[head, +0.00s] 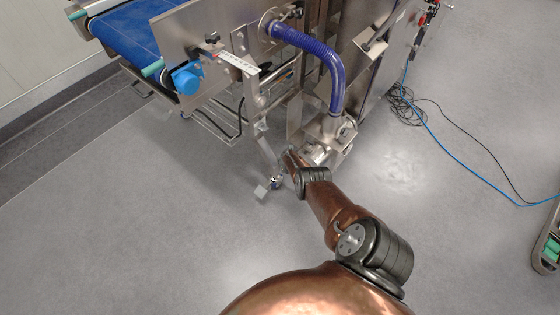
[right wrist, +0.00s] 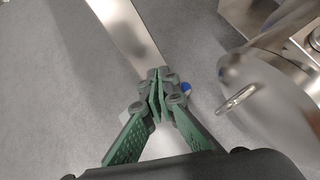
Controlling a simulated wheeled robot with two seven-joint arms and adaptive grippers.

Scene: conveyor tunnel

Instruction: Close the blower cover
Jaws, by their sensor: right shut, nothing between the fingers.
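The blower (head: 336,128) is a shiny metal housing at the lower end of a ribbed blue hose, beside the conveyor frame. In the right wrist view a rounded metal part (right wrist: 275,105) with a small loop handle (right wrist: 238,98) fills the right side; I cannot tell for sure whether it is the blower cover or how far open it stands. My right gripper (right wrist: 157,78) has green fingers, shut and empty, to the left of that part and apart from the handle. In the head view my right gripper is mostly hidden by its wrist, close to the blower. My left gripper is out of view.
A metal leg (head: 262,140) of the conveyor runs down just left of my right gripper; it also shows as a strip in the wrist view (right wrist: 125,35). A blue belt (head: 130,35) and a blue motor (head: 187,81) are at the upper left. Cables (head: 405,105) lie right on otherwise open floor.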

